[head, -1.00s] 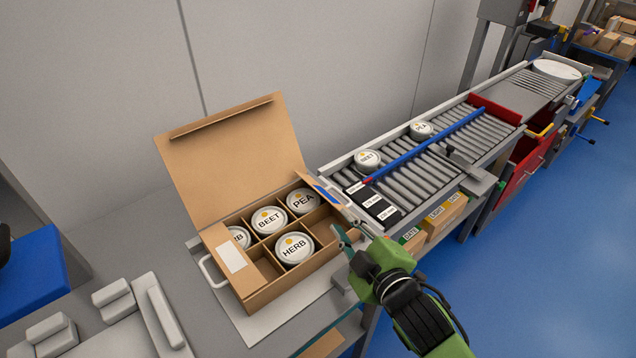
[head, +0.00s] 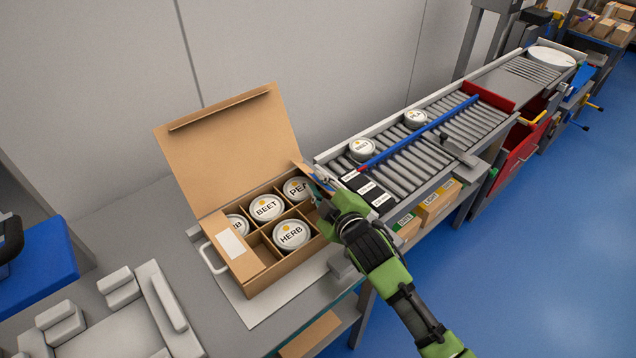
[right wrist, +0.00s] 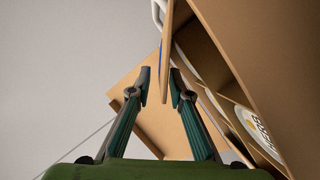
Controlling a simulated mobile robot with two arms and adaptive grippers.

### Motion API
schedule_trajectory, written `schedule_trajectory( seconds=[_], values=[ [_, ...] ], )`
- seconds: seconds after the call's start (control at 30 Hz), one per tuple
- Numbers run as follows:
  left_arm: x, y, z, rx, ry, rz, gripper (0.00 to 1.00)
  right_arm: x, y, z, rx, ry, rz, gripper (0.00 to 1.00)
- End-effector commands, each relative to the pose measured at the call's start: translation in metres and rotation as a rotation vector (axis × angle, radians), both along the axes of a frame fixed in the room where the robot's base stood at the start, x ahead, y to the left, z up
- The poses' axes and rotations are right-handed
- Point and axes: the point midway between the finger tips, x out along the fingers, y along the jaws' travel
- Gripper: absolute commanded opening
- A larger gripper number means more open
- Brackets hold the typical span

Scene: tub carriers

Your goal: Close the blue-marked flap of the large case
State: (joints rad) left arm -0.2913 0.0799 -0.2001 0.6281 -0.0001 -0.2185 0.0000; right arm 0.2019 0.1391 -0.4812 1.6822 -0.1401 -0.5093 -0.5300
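The large case (head: 285,271) is an open brown carton on the bench. Its big lid panel stands up at the back, and labelled tubs sit in its divided cells. The flap (head: 304,172) at its right end stands raised; my gripper hides most of it and its blue mark. My right gripper (head: 320,190) is at this flap. In the right wrist view my right gripper (right wrist: 160,86) has its fingers apart, one on each side of a thin upright cardboard panel (right wrist: 166,45). Contact with the panel is not clear. My left gripper is out of view.
A roller conveyor (head: 425,145) with two tubs (head: 362,149) and a blue rail (head: 420,132) runs off right behind the gripper. A grey fixture (head: 130,320) and a blue box (head: 35,268) are at left. Small cartons (head: 432,206) sit below the conveyor.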

Motion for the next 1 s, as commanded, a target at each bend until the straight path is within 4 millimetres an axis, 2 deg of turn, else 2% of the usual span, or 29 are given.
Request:
schedule_trajectory(
  seconds=[0.3,0.4,0.67,1.0],
  values=[
    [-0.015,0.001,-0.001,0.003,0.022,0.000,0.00,0.002,0.001,-0.001,0.000,0.000,0.000,0.19],
    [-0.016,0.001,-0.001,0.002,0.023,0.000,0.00,0.002,0.001,-0.001,0.000,0.000,0.000,0.00],
    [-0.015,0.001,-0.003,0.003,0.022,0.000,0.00,0.001,0.001,-0.003,-0.012,-0.007,0.000,0.00],
    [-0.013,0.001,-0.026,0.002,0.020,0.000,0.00,-0.003,0.007,-0.016,-0.181,-0.131,0.001,0.00]
  ],
)
